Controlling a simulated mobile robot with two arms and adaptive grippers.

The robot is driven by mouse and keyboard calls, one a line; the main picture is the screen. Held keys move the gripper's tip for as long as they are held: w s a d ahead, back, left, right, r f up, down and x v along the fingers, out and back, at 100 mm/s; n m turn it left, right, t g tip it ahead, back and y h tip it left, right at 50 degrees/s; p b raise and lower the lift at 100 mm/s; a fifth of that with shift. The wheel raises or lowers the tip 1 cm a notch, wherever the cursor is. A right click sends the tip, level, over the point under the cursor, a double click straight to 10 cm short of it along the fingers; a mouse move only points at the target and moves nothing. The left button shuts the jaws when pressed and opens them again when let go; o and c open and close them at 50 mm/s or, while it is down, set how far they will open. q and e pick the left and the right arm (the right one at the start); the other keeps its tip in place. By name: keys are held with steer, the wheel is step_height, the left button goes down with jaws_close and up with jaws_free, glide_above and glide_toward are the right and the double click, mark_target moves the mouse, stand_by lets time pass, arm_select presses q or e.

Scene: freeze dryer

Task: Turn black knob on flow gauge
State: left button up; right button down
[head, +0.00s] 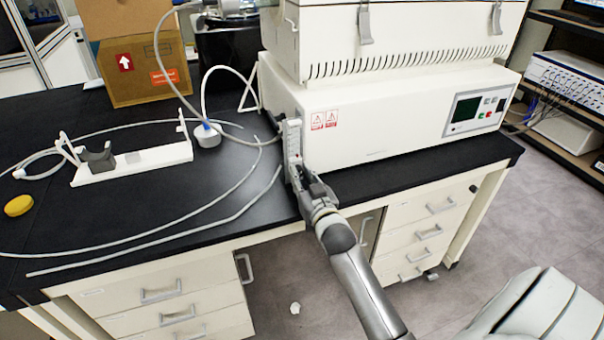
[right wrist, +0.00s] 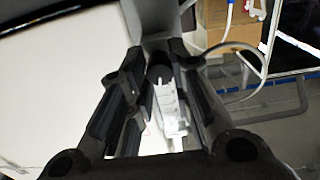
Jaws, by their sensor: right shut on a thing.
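The flow gauge (head: 292,142) is a narrow upright white block with scale marks at the left front corner of the white freeze dryer. My right gripper (head: 304,182) is at the gauge's lower end, its arm reaching up from the lower right. It hides the knob in the head view. In the right wrist view the black knob (right wrist: 160,74) shows between the two dark fingers of this gripper (right wrist: 160,88), with the white gauge (right wrist: 173,112) beside it. The right gripper is shut on the knob. My left gripper is not in view.
The freeze dryer (head: 390,125) stands on the black bench top (head: 235,205). Loose tubing, a white stand (head: 135,163) and a yellow round object (head: 18,205) lie to the left. A cardboard box (head: 140,65) is behind. Drawers are below the bench.

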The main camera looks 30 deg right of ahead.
steer(key=m+p, duration=0.2)
steer(key=m, duration=0.2)
steer(key=shift+r+p, duration=0.1)
steer(key=shift+p, duration=0.2)
steer(key=shift+m+p, duration=0.7)
steer(key=shift+m, duration=1.5)
steer(key=c, duration=1.3)
jaws_free()
steer(key=v, duration=1.2)
steer(key=shift+s, duration=0.1)
